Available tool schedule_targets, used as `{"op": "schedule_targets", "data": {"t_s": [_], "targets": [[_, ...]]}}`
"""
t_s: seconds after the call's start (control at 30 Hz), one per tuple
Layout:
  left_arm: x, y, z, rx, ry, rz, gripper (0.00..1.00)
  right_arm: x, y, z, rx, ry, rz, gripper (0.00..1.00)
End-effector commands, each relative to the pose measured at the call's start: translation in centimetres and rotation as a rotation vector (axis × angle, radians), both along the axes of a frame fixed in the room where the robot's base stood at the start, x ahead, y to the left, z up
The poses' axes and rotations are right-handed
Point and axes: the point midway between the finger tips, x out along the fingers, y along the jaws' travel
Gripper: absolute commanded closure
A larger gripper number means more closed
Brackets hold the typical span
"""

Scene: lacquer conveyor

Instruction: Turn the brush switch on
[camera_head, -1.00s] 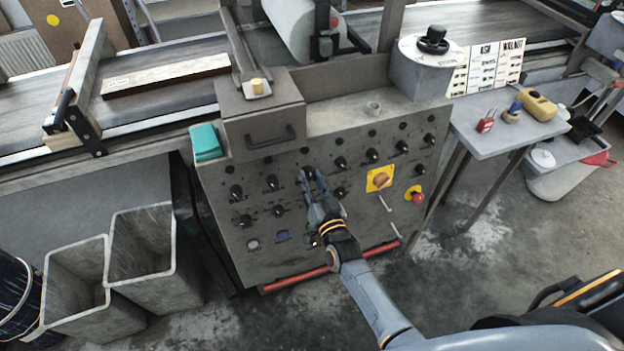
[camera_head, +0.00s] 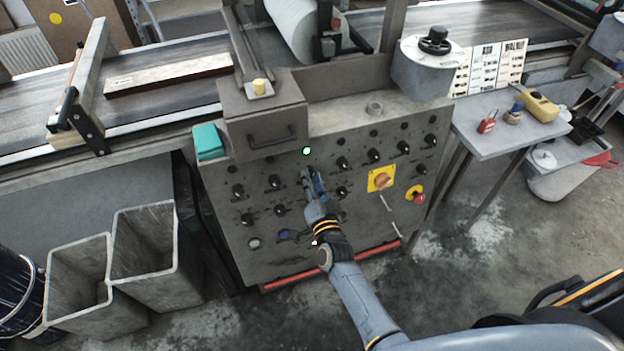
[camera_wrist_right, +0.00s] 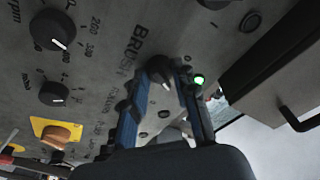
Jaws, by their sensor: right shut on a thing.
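The brush switch (camera_wrist_right: 161,78) is a small dark knob beside the printed word BRUSH on the grey control panel (camera_head: 225,222). In the wrist view my right gripper (camera_wrist_right: 168,74) has its two blue-dark fingers around this knob, closed on its sides. In the head view the right gripper (camera_head: 309,174) reaches the upper middle of the panel and its fingers hide the switch. A green lamp (camera_head: 306,151) glows just above the fingertips, and the same green lamp (camera_wrist_right: 198,79) shows in the wrist view next to a finger. My left gripper is out of view.
Several black knobs surround the switch. An orange rotary switch on a yellow plate (camera_head: 381,179) and a red button (camera_head: 418,198) are at the right. A drawer-like box with a handle (camera_head: 265,120) juts out above left. Grey bins (camera_head: 145,250) stand at the left.

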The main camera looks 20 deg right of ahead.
Motion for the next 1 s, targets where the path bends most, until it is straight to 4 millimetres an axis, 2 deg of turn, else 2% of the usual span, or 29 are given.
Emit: {"op": "schedule_targets", "data": {"t_s": [0.23, 0.27, 0.37, 0.73, 0.87, 1.0], "targets": [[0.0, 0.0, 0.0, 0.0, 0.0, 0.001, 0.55, 0.0, 0.0, 0.0, 0.004, 0.0, -0.001, 1.0], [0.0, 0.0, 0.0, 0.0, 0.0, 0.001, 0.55, 0.0, 0.0, 0.0, 0.004, 0.0, -0.001, 0.7], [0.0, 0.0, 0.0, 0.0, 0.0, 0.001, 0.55, 0.0, 0.0, 0.0, 0.003, 0.0, -0.001, 0.5], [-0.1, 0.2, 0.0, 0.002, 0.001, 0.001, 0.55, -0.4, 0.0, -0.1, 0.002, 0.001, 0.0, 0.49], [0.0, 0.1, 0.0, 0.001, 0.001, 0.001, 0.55, -2.0, 0.1, -0.2, 0.002, 0.003, -0.001, 0.49], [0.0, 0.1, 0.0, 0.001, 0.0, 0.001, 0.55, -5.0, 0.3, -0.2, 0.002, 0.004, 0.0, 0.49]]}}
